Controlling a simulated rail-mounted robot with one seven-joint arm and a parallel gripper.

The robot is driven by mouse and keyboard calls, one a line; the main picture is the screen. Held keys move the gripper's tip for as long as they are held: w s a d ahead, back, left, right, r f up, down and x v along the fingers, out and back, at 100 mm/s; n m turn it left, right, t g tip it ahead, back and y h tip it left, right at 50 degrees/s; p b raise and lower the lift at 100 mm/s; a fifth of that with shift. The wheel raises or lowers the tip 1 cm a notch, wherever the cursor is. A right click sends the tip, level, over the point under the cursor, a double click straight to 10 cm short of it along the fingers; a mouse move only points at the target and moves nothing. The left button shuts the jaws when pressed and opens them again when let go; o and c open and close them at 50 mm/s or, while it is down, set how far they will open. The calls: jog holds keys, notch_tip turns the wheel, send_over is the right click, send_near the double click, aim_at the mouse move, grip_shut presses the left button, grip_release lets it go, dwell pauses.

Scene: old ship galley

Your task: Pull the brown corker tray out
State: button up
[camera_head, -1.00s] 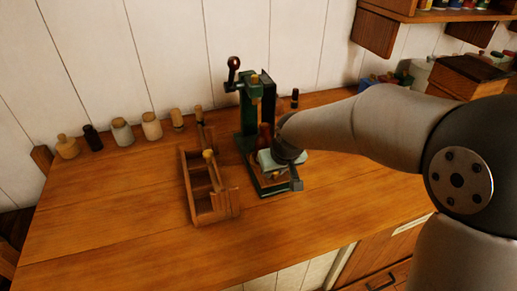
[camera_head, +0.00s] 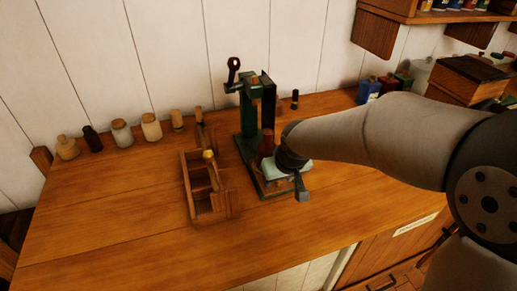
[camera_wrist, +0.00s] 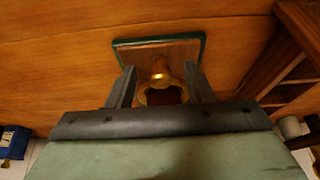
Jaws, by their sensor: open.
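The green corker (camera_head: 250,115) stands upright on the worktop, with a lever on top and a dark red-brown bottle (camera_head: 266,145) at its middle. Its base shows in the wrist view as a brown tray (camera_wrist: 145,52) with a green rim (camera_wrist: 204,46). A brass knob-like piece with a ring around a dark red middle (camera_wrist: 160,82) sits in front of the tray. My gripper (camera_wrist: 158,72) is open, one finger on each side of this brass piece; contact cannot be told. In the head view my gripper (camera_head: 302,190) is low at the corker's front right and hides part of the base.
A wooden caddy (camera_head: 190,200) stands close to the left of the corker. Several corked jars (camera_head: 122,132) line the wall at the left. Colored bottles (camera_head: 368,90) and a wooden box (camera_head: 468,78) stand at the back right. The worktop front left is clear.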

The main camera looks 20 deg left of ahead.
jog(key=shift+r, duration=0.1)
jog(key=shift+r+p, duration=2.35)
jog(key=shift+r, duration=1.1)
jog(key=s+d+m+g+h, duration=0.15)
jog(key=s+d, duration=0.25)
jog(key=d, duration=0.4)
jog(key=s+d+m+t+h, duration=0.1)
jog(key=s+d+m, duration=0.15)
jog(key=d, duration=0.55)
jog(key=s+d+f+m+g, duration=0.1)
jog(key=s+d+m+g, duration=0.1)
jog(key=s+d, duration=0.8)
jog(key=s+m, duration=0.1)
jog(key=s, duration=0.2)
jog(key=shift+s+d, duration=0.15)
jog(key=shift+s, duration=0.05)
